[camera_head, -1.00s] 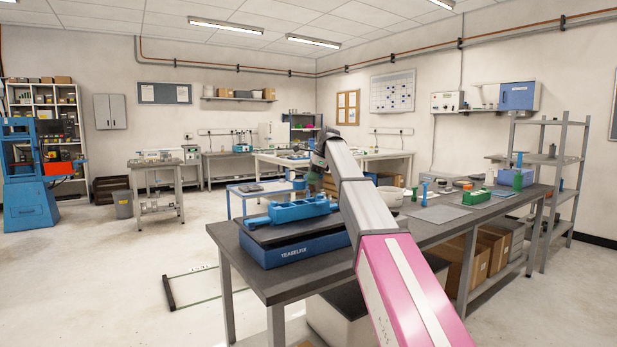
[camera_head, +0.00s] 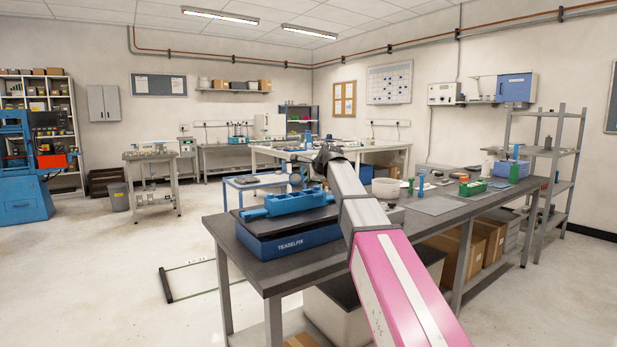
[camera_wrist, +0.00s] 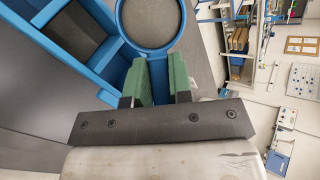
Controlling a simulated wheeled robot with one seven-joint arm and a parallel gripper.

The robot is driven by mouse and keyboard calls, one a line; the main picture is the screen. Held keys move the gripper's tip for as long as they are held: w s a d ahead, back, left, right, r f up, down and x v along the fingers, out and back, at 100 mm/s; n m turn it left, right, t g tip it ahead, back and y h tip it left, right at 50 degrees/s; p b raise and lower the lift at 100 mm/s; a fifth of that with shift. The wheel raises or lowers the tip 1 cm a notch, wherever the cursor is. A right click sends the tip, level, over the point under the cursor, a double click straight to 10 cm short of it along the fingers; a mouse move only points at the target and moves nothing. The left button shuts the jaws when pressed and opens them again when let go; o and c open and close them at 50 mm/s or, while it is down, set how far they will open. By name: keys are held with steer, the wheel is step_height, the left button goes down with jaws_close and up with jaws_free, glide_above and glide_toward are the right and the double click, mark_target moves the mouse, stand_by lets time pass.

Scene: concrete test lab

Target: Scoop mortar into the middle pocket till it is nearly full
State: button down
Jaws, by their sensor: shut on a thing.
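The blue mould (camera_head: 302,201) lies on a blue TEASELFIX-labelled base (camera_head: 290,242) at the bench's near left end. In the wrist view part of the mould (camera_wrist: 104,60) fills the upper left, with dark grey pocket floors; I cannot tell how much mortar they hold. My gripper (camera_wrist: 160,84) is shut on the handle of a blue scoop (camera_wrist: 122,18), held between green pads. The scoop's round rim is beside the mould's edge in the wrist view. Its inside looks grey; whether that is mortar is unclear. In the head view my gripper is small and partly hidden behind my arm.
Right along the bench stand a pale bowl (camera_head: 385,188), a grey plate (camera_head: 434,205), a green box (camera_head: 473,188) and several small containers. A grey shelf rack (camera_head: 548,170) stands beyond. Floor left of the bench is mostly clear, with a low frame (camera_head: 188,280) lying there.

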steer(key=t, duration=0.1)
steer(key=s+f+n+t+y, duration=0.1)
steer(key=t, duration=0.1)
steer(key=f+t, duration=0.1)
steer(key=t, duration=0.1)
steer(key=shift+s+d+n+y, duration=0.1)
steer(key=shift+s+n+y, duration=0.15)
steer(key=shift+n+y, duration=0.15)
steer(key=shift+s+f+n+t+y, duration=0.1)
steer(key=shift+n+t+y, duration=0.2)
steer(key=shift+t, duration=0.35)
steer(key=shift+s+f+n+t+y, duration=0.1)
steer(key=shift+n+t+y, duration=0.15)
steer(key=shift+t, duration=0.4)
steer(key=shift+s+f+n+t+y, duration=0.1)
steer(key=shift+s+n+t+y, duration=0.15)
steer(key=shift+n+t+y, duration=0.5)
steer(key=shift+w+r+m+g+h, duration=0.15)
steer(key=shift+w+m+g+h, duration=0.05)
steer(key=shift+m+g+h, duration=0.4)
steer(key=shift+w+r+m+g+h, duration=0.2)
steer(key=shift+m+g+h, duration=0.2)
steer(key=shift+g, duration=0.25)
